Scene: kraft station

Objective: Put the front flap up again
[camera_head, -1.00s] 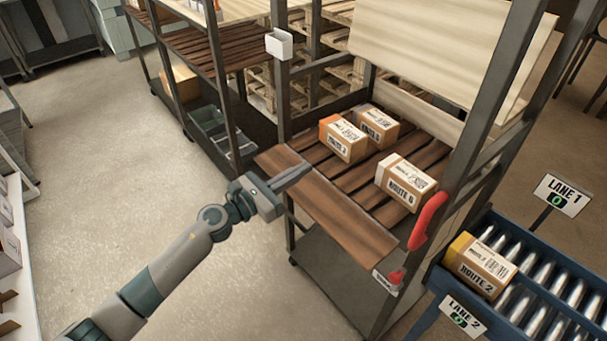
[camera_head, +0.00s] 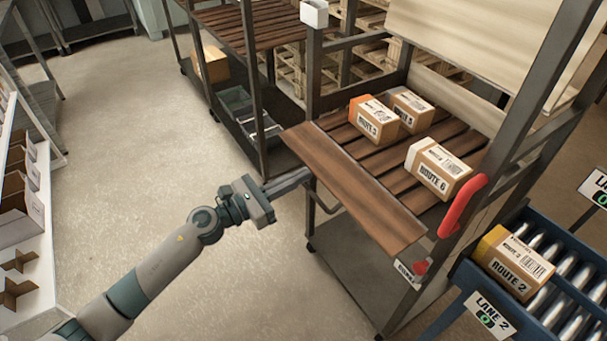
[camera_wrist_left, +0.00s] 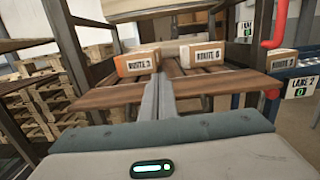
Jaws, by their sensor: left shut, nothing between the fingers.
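The front flap (camera_head: 352,188) is a brown wooden board along the front of the cart's slatted shelf. It sticks out roughly level from the shelf's front edge. My left gripper (camera_head: 290,183) is shut and empty, its fingertips at the flap's outer edge, toward its left part. In the left wrist view the shut fingers (camera_wrist_left: 158,98) cross the middle of the flap (camera_wrist_left: 108,97) and point toward the boxes. I cannot tell whether the tips touch the flap. My right gripper is not in view.
On the shelf stand a ROUTE 6 box (camera_head: 440,168) and two other boxes, one orange-ended (camera_head: 374,118). A red handle (camera_head: 462,206) is on the right post. A roller conveyor with a ROUTE 2 box (camera_head: 513,264) stands right. Floor left of the cart is clear.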

